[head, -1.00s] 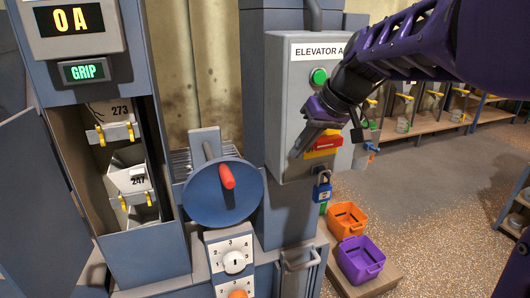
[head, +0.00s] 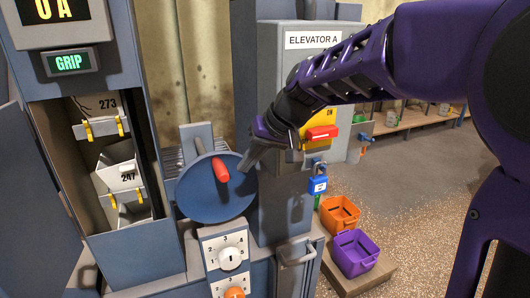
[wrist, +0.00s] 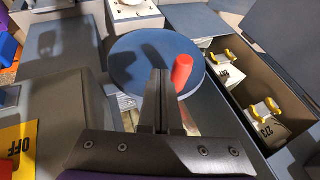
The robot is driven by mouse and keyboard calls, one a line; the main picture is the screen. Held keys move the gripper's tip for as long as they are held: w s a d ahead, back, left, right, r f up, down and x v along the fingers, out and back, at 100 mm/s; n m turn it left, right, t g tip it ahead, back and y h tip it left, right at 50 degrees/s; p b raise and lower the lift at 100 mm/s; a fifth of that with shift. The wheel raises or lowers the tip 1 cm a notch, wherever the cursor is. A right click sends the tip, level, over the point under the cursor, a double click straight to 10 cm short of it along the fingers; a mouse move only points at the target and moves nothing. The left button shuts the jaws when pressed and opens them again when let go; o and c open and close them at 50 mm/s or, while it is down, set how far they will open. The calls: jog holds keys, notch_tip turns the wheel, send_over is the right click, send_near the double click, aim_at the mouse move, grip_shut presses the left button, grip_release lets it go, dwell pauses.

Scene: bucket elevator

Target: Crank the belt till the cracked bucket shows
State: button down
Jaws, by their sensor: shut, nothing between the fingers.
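The blue crank disc (head: 213,190) with its red handle (head: 220,170) stands at the middle of the head view. In the wrist view the disc (wrist: 140,62) and the red handle (wrist: 182,72) lie just beyond my fingers. My gripper (head: 246,166) is shut and empty, near the disc's right rim in the head view, apart from the handle.
The elevator box (head: 300,65) carries a red switch on a yellow plate (head: 321,133) and a blue padlock (head: 318,184). An orange bin (head: 340,222) and a purple bin (head: 350,262) stand at right. White dials (head: 230,258) sit below the disc. An open door (head: 30,200) is at left.

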jog(key=shift+s+a+f, duration=0.15)
jog(key=shift+s+a, duration=0.1)
jog(key=shift+a, duration=0.55)
jog(key=shift+s+a+h, duration=0.2)
jog(key=shift+a+h, duration=0.1)
jog(key=shift+a, duration=0.05)
